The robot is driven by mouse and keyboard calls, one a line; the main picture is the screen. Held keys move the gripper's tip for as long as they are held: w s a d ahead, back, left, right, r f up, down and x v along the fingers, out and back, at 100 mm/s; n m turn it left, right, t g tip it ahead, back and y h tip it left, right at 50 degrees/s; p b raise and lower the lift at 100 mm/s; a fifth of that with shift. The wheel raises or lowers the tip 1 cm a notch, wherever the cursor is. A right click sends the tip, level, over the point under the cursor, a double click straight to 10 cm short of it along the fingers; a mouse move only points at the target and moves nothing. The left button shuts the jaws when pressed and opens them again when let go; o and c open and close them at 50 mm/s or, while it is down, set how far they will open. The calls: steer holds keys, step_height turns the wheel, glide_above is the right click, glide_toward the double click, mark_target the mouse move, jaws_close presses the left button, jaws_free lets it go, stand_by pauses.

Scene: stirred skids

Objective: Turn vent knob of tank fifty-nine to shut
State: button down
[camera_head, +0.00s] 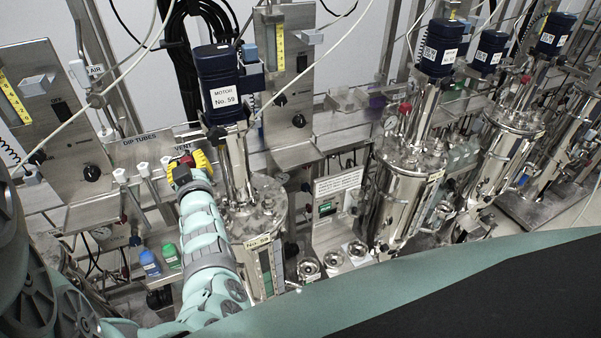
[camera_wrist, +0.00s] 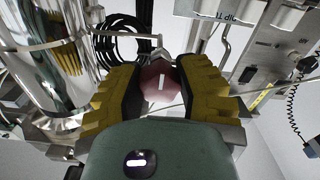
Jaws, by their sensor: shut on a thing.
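The vent knob (camera_wrist: 160,82) is a dull red, faceted knob with a white mark on its face, seen in the wrist view. My gripper (camera_wrist: 159,92), with yellow and black fingers, is shut on it, one finger on each side. Tank fifty-nine (camera_head: 268,208) is the steel vessel with a No. 59 plate (camera_head: 258,242), below the blue motor (camera_head: 218,80) marked No. 59.
White-handled dip-tube valves (camera_head: 143,169) stand just left of my gripper. Another steel tank (camera_head: 405,190) stands to the right. Black coiled hose (camera_wrist: 120,48) hangs behind the knob.

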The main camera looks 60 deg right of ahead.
steer(key=shift+s+d+f, duration=0.1)
steer(key=shift+f, duration=0.15)
steer(key=c, duration=0.9)
jaws_free()
steer(key=o, duration=0.3)
steer(key=shift+r, duration=0.15)
steer(key=shift+v, duration=6)
